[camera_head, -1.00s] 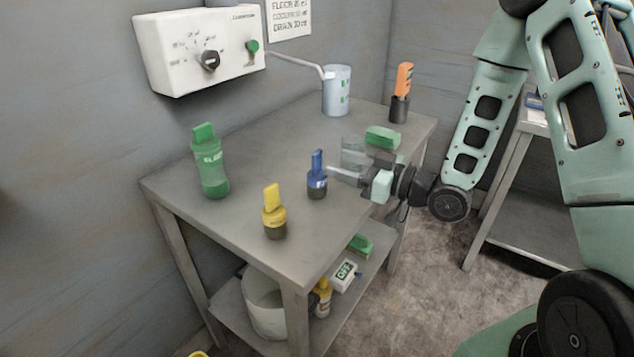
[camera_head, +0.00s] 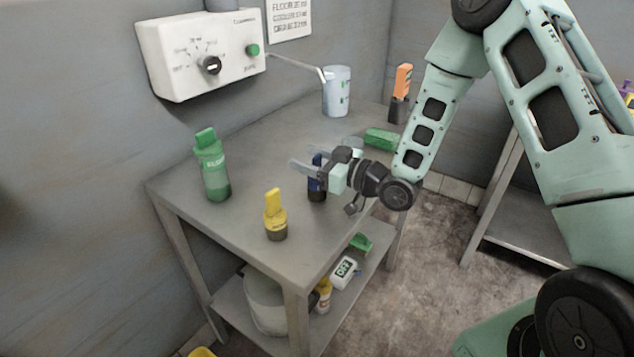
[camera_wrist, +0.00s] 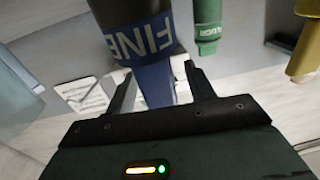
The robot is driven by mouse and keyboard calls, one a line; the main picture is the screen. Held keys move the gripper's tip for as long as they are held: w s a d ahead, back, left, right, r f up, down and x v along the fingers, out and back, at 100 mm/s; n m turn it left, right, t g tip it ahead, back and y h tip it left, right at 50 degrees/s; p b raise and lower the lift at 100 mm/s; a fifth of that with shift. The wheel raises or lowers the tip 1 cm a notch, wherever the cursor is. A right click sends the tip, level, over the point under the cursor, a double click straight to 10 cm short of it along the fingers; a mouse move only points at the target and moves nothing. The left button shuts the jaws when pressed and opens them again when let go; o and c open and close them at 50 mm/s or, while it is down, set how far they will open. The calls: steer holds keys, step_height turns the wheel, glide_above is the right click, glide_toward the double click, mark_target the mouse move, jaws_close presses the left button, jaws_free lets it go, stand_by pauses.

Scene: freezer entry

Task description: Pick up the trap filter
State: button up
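No label reading "trap filter" is legible. A blue piece with a dark base (camera_head: 317,188) stands upright on the table, partly hidden by my gripper (camera_head: 303,162). In the wrist view the blue piece (camera_wrist: 155,82) carries a label reading "FINE". Its blue upper part shows between my two fingers (camera_wrist: 160,85). The fingers are apart; I cannot tell whether either touches it. A yellow piece (camera_head: 275,216) with a dark base stands nearer the front, and an orange one (camera_head: 401,92) stands at the back right.
A green bottle (camera_head: 212,168) stands on the left of the table (camera_head: 240,240). A cup (camera_head: 337,92) under a pipe, a green block (camera_head: 382,138) and a partly hidden clear container are farther back. A control box (camera_head: 190,75) hangs on the wall. The lower shelf holds a white bucket (camera_head: 265,300).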

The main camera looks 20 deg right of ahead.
jaws_close()
steer(key=shift+r, duration=0.1)
